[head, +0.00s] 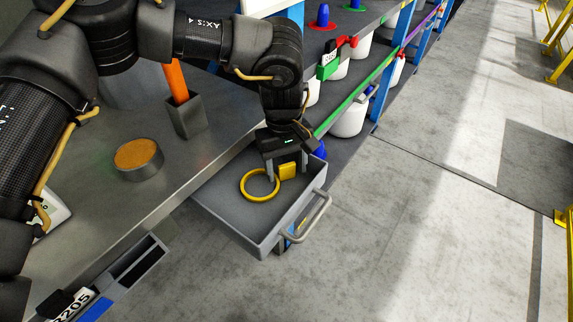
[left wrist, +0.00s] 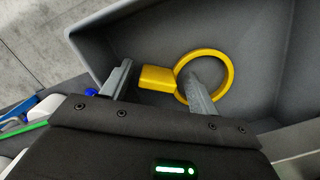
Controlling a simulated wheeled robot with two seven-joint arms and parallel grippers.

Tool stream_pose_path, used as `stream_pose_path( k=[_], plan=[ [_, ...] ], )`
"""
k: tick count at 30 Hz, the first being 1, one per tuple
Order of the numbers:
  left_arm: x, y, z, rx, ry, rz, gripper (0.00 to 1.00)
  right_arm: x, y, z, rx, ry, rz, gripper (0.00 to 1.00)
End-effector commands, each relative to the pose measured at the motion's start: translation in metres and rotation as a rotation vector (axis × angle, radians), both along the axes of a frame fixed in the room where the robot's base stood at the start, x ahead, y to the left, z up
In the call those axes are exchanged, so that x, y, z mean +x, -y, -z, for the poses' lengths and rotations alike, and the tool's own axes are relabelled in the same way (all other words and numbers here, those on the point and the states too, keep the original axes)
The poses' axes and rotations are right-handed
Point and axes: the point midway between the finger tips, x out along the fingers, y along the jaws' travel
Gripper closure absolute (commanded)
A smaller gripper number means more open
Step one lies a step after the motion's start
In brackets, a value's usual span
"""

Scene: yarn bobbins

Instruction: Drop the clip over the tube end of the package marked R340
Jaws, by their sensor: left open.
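The clip, a yellow ring with a block-like tab (head: 288,172), lies in an open grey drawer (head: 228,228). My left gripper (head: 286,161) is right above it, pointing down into the drawer with its fingers apart. In the left wrist view the clip's tab (left wrist: 157,78) lies between the two fingers, and one finger overlaps the ring's opening; I cannot tell whether they touch. White packages (head: 348,118) with coloured ends stand on the shelf; one carries a small label (head: 329,57) that I cannot read surely. My right gripper is not in view.
A metal bench (head: 95,225) holds a round tin (head: 138,158) and a grey holder (head: 187,117) with an orange stick.

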Motion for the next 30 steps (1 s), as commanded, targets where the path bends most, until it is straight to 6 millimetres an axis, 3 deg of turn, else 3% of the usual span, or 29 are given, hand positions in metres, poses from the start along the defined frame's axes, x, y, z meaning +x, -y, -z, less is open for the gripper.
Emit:
stream_pose_path(
  k=[12,24,30],
  plan=[
    [0.001,0.001,-0.001,-0.004,0.004,-0.001,0.37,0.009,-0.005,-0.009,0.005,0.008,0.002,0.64],
    [0.01,-0.003,-0.083,-0.003,0.006,-0.002,0.37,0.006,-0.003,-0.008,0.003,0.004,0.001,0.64],
    [0.012,-0.005,-0.104,-0.001,0.003,-0.001,0.37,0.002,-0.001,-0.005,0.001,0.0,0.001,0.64]
  ],
)
